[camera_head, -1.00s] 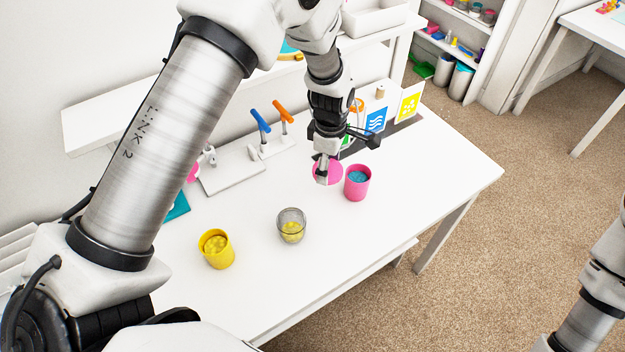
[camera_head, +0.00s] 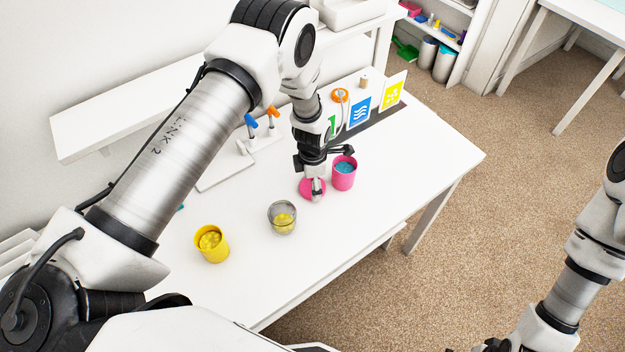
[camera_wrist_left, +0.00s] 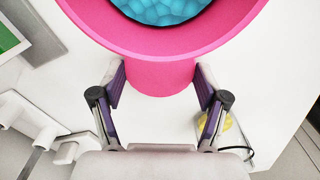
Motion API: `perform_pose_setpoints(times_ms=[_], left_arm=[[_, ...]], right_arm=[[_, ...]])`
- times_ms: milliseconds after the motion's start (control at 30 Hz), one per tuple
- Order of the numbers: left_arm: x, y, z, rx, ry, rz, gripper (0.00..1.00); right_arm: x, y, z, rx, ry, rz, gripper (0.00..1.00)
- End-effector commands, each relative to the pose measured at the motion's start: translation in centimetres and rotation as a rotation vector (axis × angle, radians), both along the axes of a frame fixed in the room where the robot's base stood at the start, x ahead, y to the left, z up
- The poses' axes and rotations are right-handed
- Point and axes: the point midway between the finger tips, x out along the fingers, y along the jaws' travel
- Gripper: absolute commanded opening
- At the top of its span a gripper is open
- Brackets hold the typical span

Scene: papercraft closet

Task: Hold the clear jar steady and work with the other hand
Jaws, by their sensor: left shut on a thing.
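The clear jar (camera_head: 281,223) stands upright on the white table with yellow contents low inside; no gripper touches it. My left gripper (camera_head: 326,172) is at a pink cup (camera_head: 344,182) holding blue round pieces, right of and behind the jar. In the left wrist view its fingers (camera_wrist_left: 160,82) close on both sides of the pink cup (camera_wrist_left: 158,76), below its wide rim, and the fingertips are partly hidden. A round pink shape (camera_head: 305,187) shows beside the cup, partly behind a finger. Only the edge of my right gripper (camera_head: 485,347) shows at the bottom; its fingers are cut off.
A yellow cup (camera_head: 211,250) with yellow contents stands left of the jar. Blue and yellow picture cards (camera_head: 360,113) and a stand with blue and orange handles (camera_head: 262,140) are at the back. The table's front right is clear.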

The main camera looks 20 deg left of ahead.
Motion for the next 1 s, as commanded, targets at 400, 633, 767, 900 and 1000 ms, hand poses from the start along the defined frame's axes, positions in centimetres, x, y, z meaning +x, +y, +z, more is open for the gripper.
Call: perform_pose_setpoints(times_ms=[400,633,767,900,1000], left_arm=[[0.0,0.0,-0.1,0.000,0.001,0.000,1.00],[0.0,0.0,0.2,0.000,0.000,-0.001,1.00],[0.1,0.0,1.9,0.000,-0.002,-0.001,1.00],[0.1,0.0,5.4,0.000,-0.004,0.000,1.00],[0.1,0.0,8.0,0.000,-0.005,0.000,1.00]], right_arm=[[0.0,0.0,-0.2,0.000,0.000,0.000,0.99],[0.0,0.0,-0.1,0.000,0.000,0.000,0.99],[0.0,0.0,-1.1,0.000,0.000,0.000,0.99],[0.0,0.0,-2.4,0.000,0.000,0.000,0.99],[0.0,0.0,-3.1,0.000,0.000,0.000,0.99]])
